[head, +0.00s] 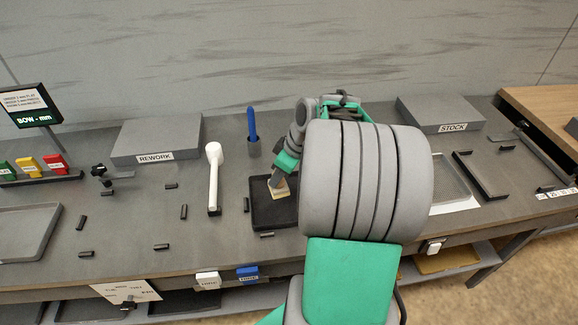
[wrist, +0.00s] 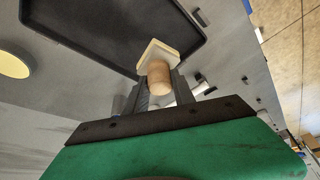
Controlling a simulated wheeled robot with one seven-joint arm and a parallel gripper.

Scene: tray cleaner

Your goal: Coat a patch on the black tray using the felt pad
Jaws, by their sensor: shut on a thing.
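The black tray (head: 262,213) lies on the grey bench, left of my arm in the head view. In the wrist view the tray (wrist: 105,22) fills the upper left. My gripper (wrist: 158,88) is shut on the felt pad, by its round wooden handle (wrist: 159,82). The pad's pale block (wrist: 157,56) is at the tray's edge in the wrist view. In the head view the pale pad (head: 278,189) shows over the tray below my gripper (head: 280,180). I cannot tell whether it touches the tray. My arm hides the tray's right part.
A white-headed tool (head: 213,175) and a blue-handled item in a holder (head: 253,130) stand left of and behind the tray. Grey REWORK (head: 155,142) and STOCK (head: 440,113) blocks are at the back. Small black pieces (head: 183,211) dot the bench. A mesh panel (head: 450,178) lies right.

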